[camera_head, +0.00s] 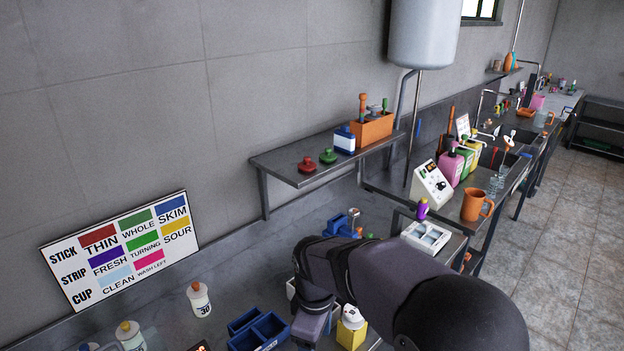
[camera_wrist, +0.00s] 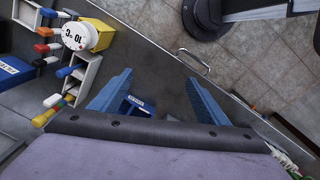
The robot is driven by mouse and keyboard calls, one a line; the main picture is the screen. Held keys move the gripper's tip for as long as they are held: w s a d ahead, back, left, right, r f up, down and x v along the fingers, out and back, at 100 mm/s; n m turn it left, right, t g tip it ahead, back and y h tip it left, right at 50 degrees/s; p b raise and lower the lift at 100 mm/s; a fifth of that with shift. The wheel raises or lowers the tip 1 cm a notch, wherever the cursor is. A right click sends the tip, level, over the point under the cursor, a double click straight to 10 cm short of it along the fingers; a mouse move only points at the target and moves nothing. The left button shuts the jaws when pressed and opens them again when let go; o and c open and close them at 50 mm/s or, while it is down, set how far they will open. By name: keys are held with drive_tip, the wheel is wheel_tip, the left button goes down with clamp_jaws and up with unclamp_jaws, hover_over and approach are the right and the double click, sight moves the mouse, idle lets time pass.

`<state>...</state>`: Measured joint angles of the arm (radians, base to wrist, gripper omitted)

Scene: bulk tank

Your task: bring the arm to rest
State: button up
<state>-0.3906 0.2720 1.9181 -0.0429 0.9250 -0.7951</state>
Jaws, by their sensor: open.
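My gripper shows in the wrist view (camera_wrist: 152,88) with its two blue fingers spread apart and nothing between them. It hangs above the grey worktop, and a blue bin (camera_wrist: 128,108) lies below, partly hidden behind the left finger. In the head view my dark arm reaches over the worktop from the lower right, and the fingertips are hidden behind it. A yellow block with a white dial (camera_wrist: 78,36) stands left of the fingers in the wrist view; it also shows in the head view (camera_head: 351,335) beside my arm.
Blue bins (camera_head: 262,332) and white bottles (camera_head: 199,300) stand left of my arm. A wall shelf (camera_head: 285,178) runs behind it. Coloured sticks (camera_wrist: 55,102) lie in a white rack at left.

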drive_tip(key=s+d+f+m, duration=0.3)
drive_tip(key=s+d+m, duration=1)
drive_tip(key=s+d, duration=0.1)
drive_tip(key=shift+f+m, duration=0.3)
drive_tip(key=shift+m, duration=0.1)
drive_tip(key=shift+s, duration=0.1)
idle(0.6)
